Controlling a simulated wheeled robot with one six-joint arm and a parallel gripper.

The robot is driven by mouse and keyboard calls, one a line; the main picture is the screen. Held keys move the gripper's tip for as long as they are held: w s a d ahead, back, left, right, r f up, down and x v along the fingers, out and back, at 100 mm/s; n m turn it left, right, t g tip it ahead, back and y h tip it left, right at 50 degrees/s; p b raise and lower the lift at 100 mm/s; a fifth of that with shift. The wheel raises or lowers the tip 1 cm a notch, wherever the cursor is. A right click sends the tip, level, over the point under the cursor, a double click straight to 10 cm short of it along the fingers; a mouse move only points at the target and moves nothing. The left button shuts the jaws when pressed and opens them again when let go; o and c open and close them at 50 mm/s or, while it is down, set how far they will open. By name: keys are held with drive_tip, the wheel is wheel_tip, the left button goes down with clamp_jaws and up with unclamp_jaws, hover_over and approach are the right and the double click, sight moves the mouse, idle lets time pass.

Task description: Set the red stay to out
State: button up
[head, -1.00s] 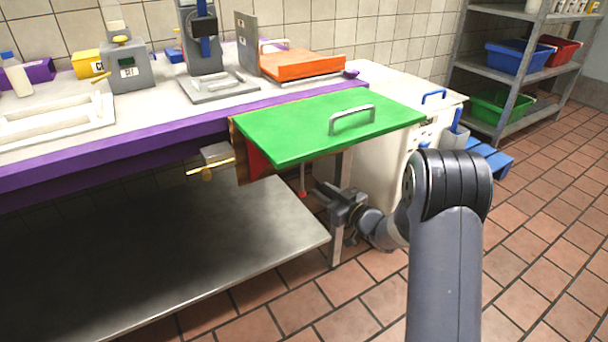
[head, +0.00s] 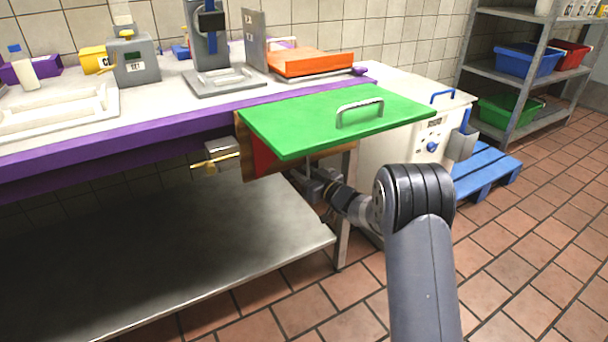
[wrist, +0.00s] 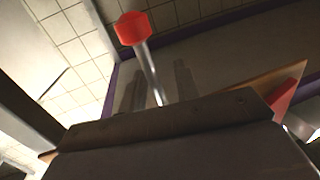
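A green drop-leaf board (head: 335,120) with a metal handle sticks out level from the counter's end. A red bracket-like piece (head: 262,158) shows under its left side; it also shows as a red wedge in the wrist view (wrist: 286,99). A red knob (wrist: 133,28) on a metal rod stands out in the wrist view; I cannot tell how it joins the red piece. My gripper (head: 318,183) is under the board, close to the rod. Its fingers are dark and partly hidden, so neither their opening nor contact with the rod is clear.
The purple-edged counter (head: 150,138) is to the left, with a metal shelf (head: 170,250) below. A table leg (head: 345,235) stands close to my arm. A white cabinet (head: 405,125) is behind. A blue pallet (head: 487,170) lies to the right; the tiled floor in front is open.

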clamp_jaws()
idle(0.6)
